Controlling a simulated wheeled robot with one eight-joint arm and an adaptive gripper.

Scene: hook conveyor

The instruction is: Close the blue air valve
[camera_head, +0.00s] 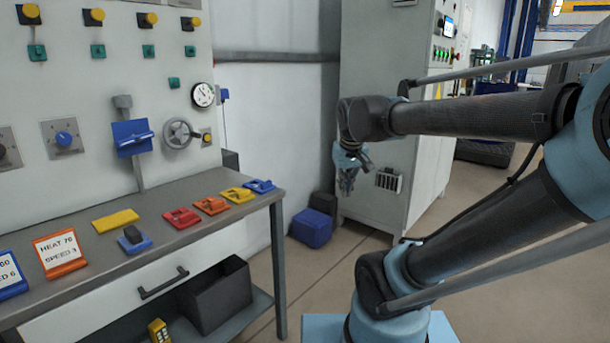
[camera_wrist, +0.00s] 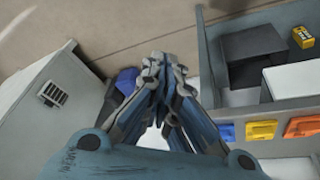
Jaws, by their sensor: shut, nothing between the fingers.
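The blue air valve (camera_head: 131,137) sits on a vertical grey pipe on the wall panel, at left in the head view. Its blue handle lies roughly level across the pipe; I cannot tell from this whether the valve is open or closed. My gripper (camera_head: 347,186) hangs pointing down in front of the grey cabinet, well right of the valve and apart from it. In the wrist view my gripper (camera_wrist: 163,62) has its fingertips together with nothing between them. The valve does not show in the wrist view.
A round handwheel (camera_head: 180,133) and a gauge (camera_head: 203,95) are right of the valve; a blue knob (camera_head: 65,138) is left. Below is a bench (camera_head: 180,240) with coloured blocks and sign cards. A grey cabinet (camera_head: 385,140) and blue bin (camera_head: 312,228) stand behind.

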